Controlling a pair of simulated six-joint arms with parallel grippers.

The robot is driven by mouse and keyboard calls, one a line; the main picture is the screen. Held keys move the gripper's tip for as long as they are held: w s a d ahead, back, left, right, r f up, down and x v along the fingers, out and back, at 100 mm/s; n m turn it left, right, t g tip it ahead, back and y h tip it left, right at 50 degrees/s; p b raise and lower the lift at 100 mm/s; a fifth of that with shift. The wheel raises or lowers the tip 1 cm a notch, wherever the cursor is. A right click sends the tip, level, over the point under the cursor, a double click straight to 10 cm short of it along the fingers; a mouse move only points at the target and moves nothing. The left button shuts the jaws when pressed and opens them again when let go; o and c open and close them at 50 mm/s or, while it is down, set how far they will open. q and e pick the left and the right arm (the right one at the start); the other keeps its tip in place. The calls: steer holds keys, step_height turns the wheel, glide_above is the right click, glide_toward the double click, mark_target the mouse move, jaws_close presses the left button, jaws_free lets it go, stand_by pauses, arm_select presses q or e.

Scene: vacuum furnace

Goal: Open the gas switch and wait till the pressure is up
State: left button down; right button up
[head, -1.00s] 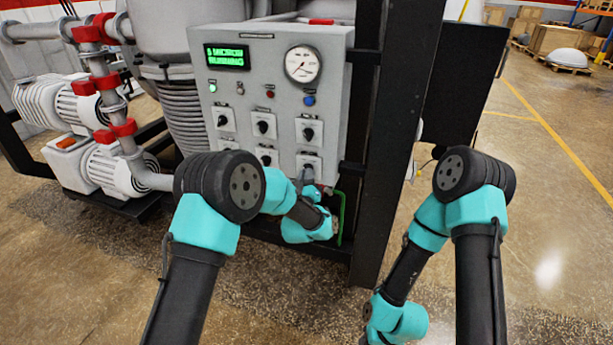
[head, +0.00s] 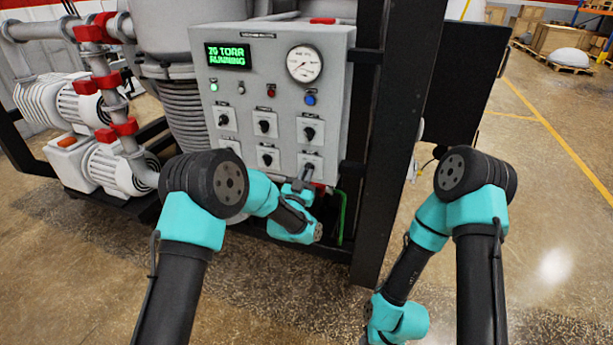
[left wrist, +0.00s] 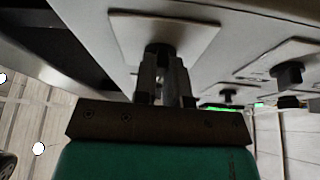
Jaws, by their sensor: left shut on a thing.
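The grey control panel (head: 275,145) stands upright in the head view, with several black rotary switches on white plates. My left gripper (head: 305,174) is at the bottom right switch (head: 310,164). In the left wrist view my left gripper (left wrist: 166,72) is shut on that switch's black knob (left wrist: 157,48), in front of its pale plate (left wrist: 200,32). The fingers hide much of the knob. The green display (head: 228,57) reads a number in TORR, its digits hard to read, above RUNNING. The round pressure gauge (head: 304,64) is beside it. My right gripper is out of view.
A black frame post (head: 393,140) stands just right of the panel. A green bent tube (head: 342,215) is below the panel, close to my left wrist. Pumps (head: 95,110) and pipes with red clamps stand at left. Open floor (head: 540,230) lies at right.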

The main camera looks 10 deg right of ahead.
arm_select(q)
steer(key=m+h, duration=0.1)
steer(key=m, duration=0.1)
steer(key=m+g+h, duration=0.1)
steer(key=m, duration=0.1)
steer(key=r+m+g+h, duration=0.1)
steer(key=m, duration=0.2)
steer(key=shift+w+a, duration=0.15)
steer(key=shift+m, duration=0.3)
steer(key=c, duration=1.2)
jaws_free()
steer(key=shift+f+g, duration=0.3)
steer(key=v, duration=1.7)
